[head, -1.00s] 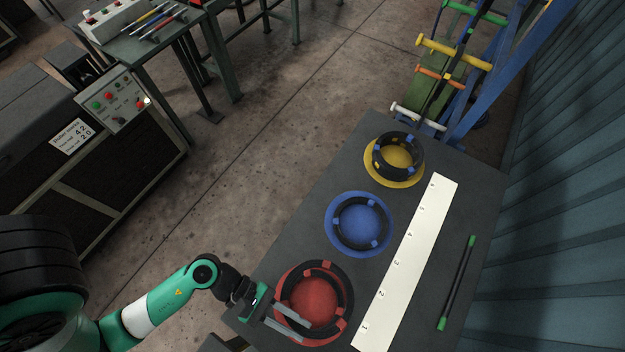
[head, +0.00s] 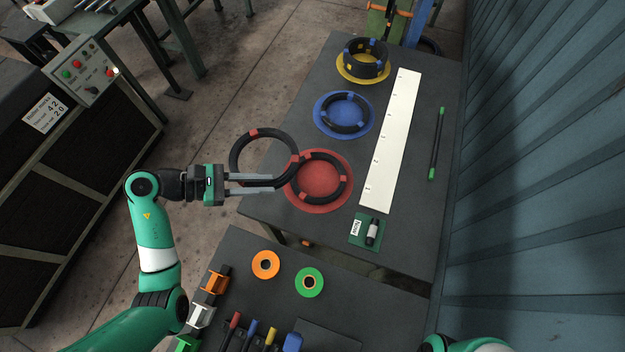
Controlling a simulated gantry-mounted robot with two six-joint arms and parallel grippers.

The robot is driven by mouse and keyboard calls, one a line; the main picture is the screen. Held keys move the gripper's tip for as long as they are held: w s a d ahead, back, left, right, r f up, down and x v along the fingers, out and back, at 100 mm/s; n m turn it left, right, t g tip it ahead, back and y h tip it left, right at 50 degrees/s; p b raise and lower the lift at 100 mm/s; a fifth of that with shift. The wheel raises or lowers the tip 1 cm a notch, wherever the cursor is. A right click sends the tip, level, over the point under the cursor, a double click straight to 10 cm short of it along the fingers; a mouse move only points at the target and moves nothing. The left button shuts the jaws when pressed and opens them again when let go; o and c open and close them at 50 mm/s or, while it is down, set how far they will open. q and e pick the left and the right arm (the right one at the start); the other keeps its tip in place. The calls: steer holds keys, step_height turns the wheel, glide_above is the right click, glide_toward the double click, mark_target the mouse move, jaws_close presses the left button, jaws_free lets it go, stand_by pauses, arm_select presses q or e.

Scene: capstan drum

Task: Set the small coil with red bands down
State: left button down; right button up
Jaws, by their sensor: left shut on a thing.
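My left gripper (head: 275,183) is shut on a black coil with red bands (head: 235,151). It holds the coil by its near side, and the coil hangs past the left edge of the table. The coil's right side overlaps the red disc (head: 320,180) in the picture; I cannot tell its height or whether it touches anything. A second black coil with red bands (head: 347,172) lies around the raised middle of the red disc. My right gripper is out of view.
A blue disc (head: 319,124) and a yellow disc (head: 342,74) hold black coils with matching bands. A white ruled strip (head: 391,140) and a green-ended rod (head: 436,145) lie to the right. The nearer bench holds an orange tape roll (head: 265,264), a green one (head: 309,282) and tools.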

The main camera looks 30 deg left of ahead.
arm_select(q)
steer(key=shift+w+a, duration=0.15)
steer(key=shift+a, duration=0.15)
steer(key=shift+d, duration=0.1)
steer(key=s+f+b+x, duration=0.1)
steer(key=b+x, duration=0.1)
steer(key=x, duration=0.8)
steer(key=b, duration=0.1)
glide_above(319, 199)
steer(key=s, duration=0.1)
steer(key=f, duration=0.2)
steer(key=a+f, duration=0.1)
steer(key=f, duration=0.1)
steer(key=shift+w+d+f, duration=0.15)
steer(key=shift+w+d, duration=0.1)
steer(key=shift+w+d+f+b, duration=0.1)
steer(key=shift+d+f+b, duration=0.1)
steer(key=shift+f+b, duration=0.25)
step_height(319, 199, down, 3)
steer(key=shift+w+d+f+b, duration=0.1)
steer(key=shift+f+b, duration=0.05)
steer(key=shift+b, duration=0.65)
